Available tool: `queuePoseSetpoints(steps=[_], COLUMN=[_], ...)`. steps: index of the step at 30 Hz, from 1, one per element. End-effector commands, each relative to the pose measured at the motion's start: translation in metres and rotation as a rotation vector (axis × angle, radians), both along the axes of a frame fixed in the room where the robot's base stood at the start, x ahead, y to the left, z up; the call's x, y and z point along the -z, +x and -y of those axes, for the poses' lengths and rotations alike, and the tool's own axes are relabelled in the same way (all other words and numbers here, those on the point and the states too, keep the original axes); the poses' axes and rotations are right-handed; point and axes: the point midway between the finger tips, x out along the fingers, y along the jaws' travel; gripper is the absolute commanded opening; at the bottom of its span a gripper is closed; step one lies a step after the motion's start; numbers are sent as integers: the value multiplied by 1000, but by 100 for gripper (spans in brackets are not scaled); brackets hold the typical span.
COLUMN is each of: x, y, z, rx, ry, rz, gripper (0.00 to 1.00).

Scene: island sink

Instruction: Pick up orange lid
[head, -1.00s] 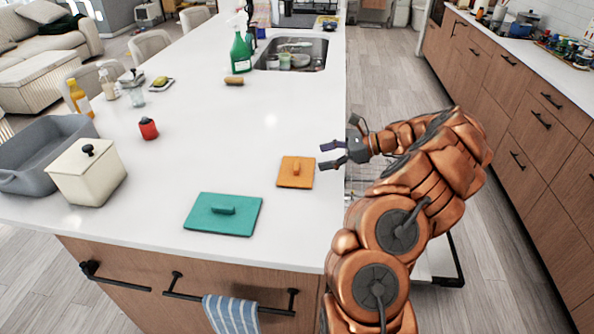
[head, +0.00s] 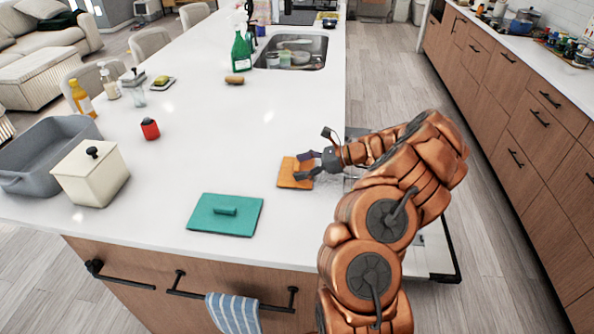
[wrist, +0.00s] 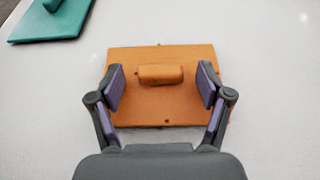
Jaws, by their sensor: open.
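The orange lid (head: 288,180) is a flat square with a raised bar handle, lying on the white island top near its right edge. In the wrist view the orange lid (wrist: 160,103) is centred, and its handle (wrist: 160,74) lies crosswise between the fingertips. My gripper (head: 302,165) is open over the lid's right part in the head view and hides some of it. In the wrist view my gripper (wrist: 160,85) has one finger on each side of the handle, with gaps between. I cannot tell how high the fingertips are above the lid.
A teal lid (head: 226,215) lies to the left and nearer the front edge. A cream lidded box (head: 90,175), a grey basin (head: 40,150) and a red shaker (head: 150,129) stand further left. A green spray bottle (head: 240,52) stands by the sink (head: 292,52). The counter around the orange lid is clear.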

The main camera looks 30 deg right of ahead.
Motion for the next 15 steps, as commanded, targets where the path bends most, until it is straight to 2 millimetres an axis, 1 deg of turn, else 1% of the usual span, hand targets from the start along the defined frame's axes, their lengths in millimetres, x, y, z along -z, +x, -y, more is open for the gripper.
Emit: queuePoseSetpoints(steps=[1, 2, 15], x=[0, 0, 0], y=[0, 0, 0], z=[0, 0, 0], rx=[0, 0, 0], ry=[0, 0, 0], rz=[0, 0, 0], gripper=[78, 75, 29])
